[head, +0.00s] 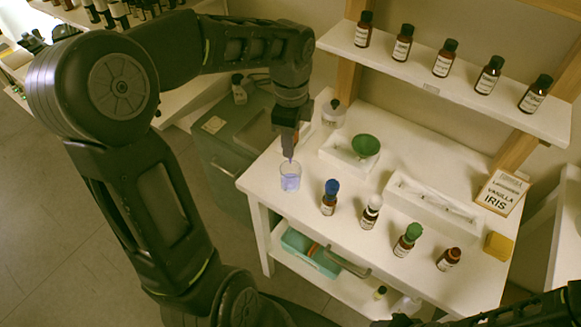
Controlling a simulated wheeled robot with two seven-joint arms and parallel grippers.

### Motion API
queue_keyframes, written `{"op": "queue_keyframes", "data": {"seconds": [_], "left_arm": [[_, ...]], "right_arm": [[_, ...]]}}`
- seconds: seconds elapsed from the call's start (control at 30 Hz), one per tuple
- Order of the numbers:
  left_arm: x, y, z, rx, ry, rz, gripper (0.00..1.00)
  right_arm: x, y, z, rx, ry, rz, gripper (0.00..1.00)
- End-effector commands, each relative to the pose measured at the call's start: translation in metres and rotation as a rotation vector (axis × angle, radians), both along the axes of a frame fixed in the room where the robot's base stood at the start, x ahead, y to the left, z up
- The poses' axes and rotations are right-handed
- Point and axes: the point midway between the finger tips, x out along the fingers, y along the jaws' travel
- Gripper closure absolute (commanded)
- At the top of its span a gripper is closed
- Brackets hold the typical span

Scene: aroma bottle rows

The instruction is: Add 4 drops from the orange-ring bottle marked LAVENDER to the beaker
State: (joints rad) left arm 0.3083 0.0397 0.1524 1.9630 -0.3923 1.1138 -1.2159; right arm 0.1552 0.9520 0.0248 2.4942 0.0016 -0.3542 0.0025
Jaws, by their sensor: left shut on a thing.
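My left gripper (289,141) points down above the beaker (290,183) near the table's left edge. It is shut on a small, thin thing, seemingly a dropper, whose tip (289,159) is just over the beaker's mouth. The beaker is clear glass with violet-blue liquid in it. The brown bottle at the right end of the front row (448,260) has a reddish-orange ring, looks shorter than the others and seems to have no tall cap. Its label is too small to read. My right arm shows at the bottom right; its gripper is not visible.
Bottles with blue (329,197), white (370,213) and green (407,240) tops stand in the front row. Behind are a green bowl (366,145), a white tray (432,203) and a sign (502,192) reading VANILLA and IRIS. Several brown bottles line the upper shelf (440,88).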

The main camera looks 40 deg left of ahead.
Motion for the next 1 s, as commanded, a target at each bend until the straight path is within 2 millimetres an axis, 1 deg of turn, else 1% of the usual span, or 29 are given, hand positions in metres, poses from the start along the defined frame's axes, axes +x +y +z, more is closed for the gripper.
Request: {"op": "queue_keyframes", "data": {"seconds": [0.17, 0.6, 0.7, 1.0], "left_arm": [[0.0, 0.0, 0.004, 0.0, 0.0, 0.0, 0.83], [0.0, 0.0, 0.038, 0.0, -0.001, 0.001, 0.83], [0.0, 0.0, 0.041, 0.0, 0.0, 0.0, 0.83], [0.0, 0.0, 0.04, 0.0, 0.0, 0.001, 0.83]], "right_arm": [[0.0, 0.0, 0.003, 0.0, 0.0, 0.0, 0.56], [0.0, 0.0, 0.033, 0.0, 0.0, 0.0, 0.56], [0.0, 0.0, 0.035, 0.0, 0.0, 0.0, 0.56], [0.0, 0.0, 0.034, 0.0, 0.0, 0.0, 0.56]]}}
